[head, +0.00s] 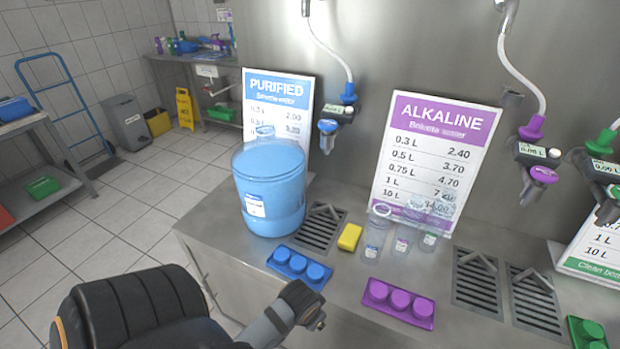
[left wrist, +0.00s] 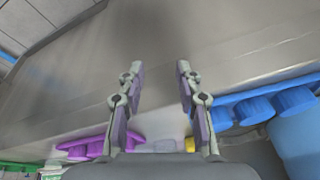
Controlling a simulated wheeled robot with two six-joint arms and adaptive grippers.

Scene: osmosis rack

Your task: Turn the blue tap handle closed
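The blue tap (head: 348,92) hangs on the steel wall at the end of a white hose, in front of the blue PURIFIED sign. Its blue handle (head: 328,127) is on the tap's lower left side, below a black body with a small display. The handle's exact turn angle is too small to tell. My left gripper (head: 318,322) is low at the counter's front edge, well below and apart from the tap. In the left wrist view its two fingers (left wrist: 159,68) are apart with nothing between them. The tap does not show in that view. My right gripper is not in view.
A large blue jug (head: 270,190) stands beneath and left of the tap. Blue lids (head: 300,267), a yellow sponge (head: 350,237), clear cups (head: 401,243) and purple lids (head: 400,302) sit on the counter. A purple tap (head: 532,152) hangs further right.

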